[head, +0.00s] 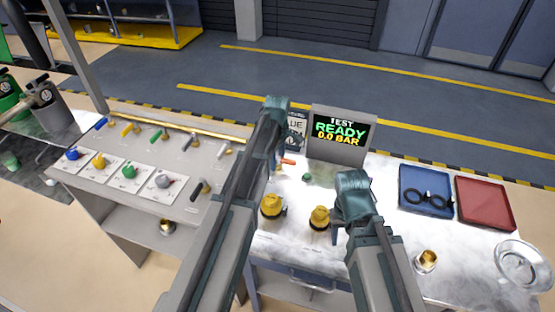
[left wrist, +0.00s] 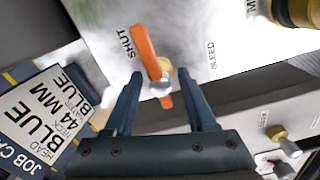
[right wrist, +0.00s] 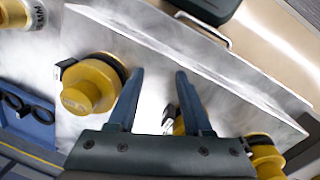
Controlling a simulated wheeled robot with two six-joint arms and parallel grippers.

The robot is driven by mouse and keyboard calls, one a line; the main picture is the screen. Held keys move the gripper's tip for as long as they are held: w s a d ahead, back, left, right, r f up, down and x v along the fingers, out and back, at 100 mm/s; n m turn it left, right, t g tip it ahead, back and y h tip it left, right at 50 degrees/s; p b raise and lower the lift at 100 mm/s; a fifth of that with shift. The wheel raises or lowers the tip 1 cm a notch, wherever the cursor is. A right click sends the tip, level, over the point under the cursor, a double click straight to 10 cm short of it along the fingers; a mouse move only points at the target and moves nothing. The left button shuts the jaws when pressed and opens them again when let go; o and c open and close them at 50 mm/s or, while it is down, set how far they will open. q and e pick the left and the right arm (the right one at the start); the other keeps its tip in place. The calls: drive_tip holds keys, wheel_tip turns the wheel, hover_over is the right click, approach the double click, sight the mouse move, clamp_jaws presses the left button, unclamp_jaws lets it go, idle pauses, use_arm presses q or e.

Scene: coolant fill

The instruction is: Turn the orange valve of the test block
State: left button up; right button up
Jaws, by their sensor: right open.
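The orange valve (head: 288,161) is on the test block, partly hidden by my left arm in the head view. In the left wrist view its orange handle (left wrist: 146,48) runs steeply up and down the picture over a pale metal hub. "SHUT" is printed beside its upper end and "BLEED" farther right. My left gripper (left wrist: 158,74) is open, with its fingers on either side of the handle's lower part; contact cannot be told. My right gripper (right wrist: 160,73) is open and empty, above the yellow caps. The test display (head: 338,132) reads "READY 0.0 BAR".
Yellow caps (head: 271,206) stand on the pale bench below my grippers. A blue tray (head: 411,181) with black rings, a red tray (head: 484,202) and a round dish (head: 523,264) are at right. A valve panel (head: 100,174) is at left. A job card (left wrist: 38,115) is near my left gripper.

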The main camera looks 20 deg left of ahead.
sight(278, 157)
use_arm(q)
drive_tip(key=shift+r, duration=0.2)
use_arm(e)
drive_tip(key=shift+r, duration=0.15)
use_arm(q)
wheel_tip(278, 157, up, 14)
drive_tip(key=p, duration=1.4)
drive_tip(key=shift+f, duration=0.25)
use_arm(e)
wheel_tip(278, 157, up, 14)
drive_tip(key=shift+f, duration=0.25)
